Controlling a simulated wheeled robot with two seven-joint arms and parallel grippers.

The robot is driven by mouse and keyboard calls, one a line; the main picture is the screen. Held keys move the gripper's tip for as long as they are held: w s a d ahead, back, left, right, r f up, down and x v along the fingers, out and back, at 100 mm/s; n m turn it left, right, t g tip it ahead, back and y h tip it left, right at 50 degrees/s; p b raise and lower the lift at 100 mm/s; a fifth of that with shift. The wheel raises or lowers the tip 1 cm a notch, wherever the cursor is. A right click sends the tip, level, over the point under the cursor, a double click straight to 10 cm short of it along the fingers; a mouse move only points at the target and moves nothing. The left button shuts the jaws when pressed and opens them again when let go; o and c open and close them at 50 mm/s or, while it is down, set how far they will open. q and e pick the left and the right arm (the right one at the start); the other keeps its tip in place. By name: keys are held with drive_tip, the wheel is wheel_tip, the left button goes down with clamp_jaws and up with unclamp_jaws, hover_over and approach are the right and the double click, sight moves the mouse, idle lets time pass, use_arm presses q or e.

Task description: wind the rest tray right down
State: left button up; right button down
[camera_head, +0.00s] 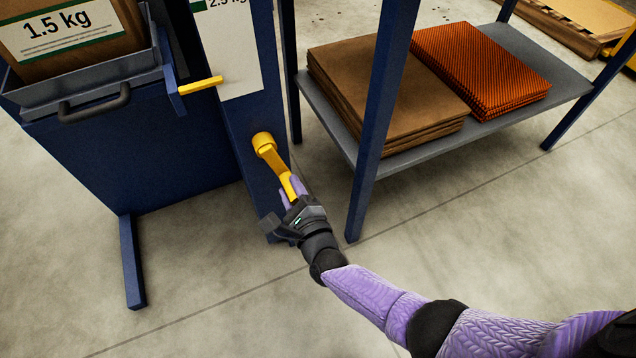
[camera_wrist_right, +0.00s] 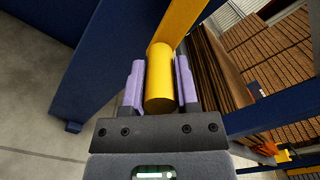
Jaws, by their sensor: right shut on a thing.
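A yellow crank (camera_head: 271,154) with a round hub is mounted on the blue post of the grader. Its arm slants down and right to a yellow grip. My right gripper (camera_head: 294,190) is shut on that crank handle. In the right wrist view, the yellow cylinder of the crank handle (camera_wrist_right: 159,80) lies between the two purple fingers of my right gripper (camera_wrist_right: 160,88). The grey rest tray (camera_head: 85,88) is at the upper left with a brown 1.5 kg box (camera_head: 75,45) in it. My left gripper is not in view.
A yellow lever (camera_head: 200,86) sticks out beside the tray. A blue-framed rack with a grey shelf (camera_head: 350,148) stands to the right, holding brown sacks (camera_head: 370,85) and orange netting (camera_head: 480,62). A blue foot (camera_head: 132,262) stands on the floor. The concrete floor in front is clear.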

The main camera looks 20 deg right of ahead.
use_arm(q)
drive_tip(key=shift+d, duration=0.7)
use_arm(e)
drive_tip(key=shift+s+a+f+m, duration=0.1)
drive_tip(key=shift+a+f+m, duration=0.05)
drive_tip(key=shift+a+m, duration=0.55)
drive_tip(key=shift+a+f+m, duration=0.1)
drive_tip(key=shift+a+m, duration=0.4)
drive_tip(key=shift+m, duration=0.3)
drive_tip(key=shift+c, duration=1.8)
unclamp_jaws()
drive_tip(key=shift+r, duration=0.1)
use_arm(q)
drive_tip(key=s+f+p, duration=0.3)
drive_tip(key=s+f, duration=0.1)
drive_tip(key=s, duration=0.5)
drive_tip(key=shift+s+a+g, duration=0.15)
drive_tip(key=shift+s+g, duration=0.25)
use_arm(e)
drive_tip(key=s, duration=1)
drive_tip(key=shift+d, duration=0.15)
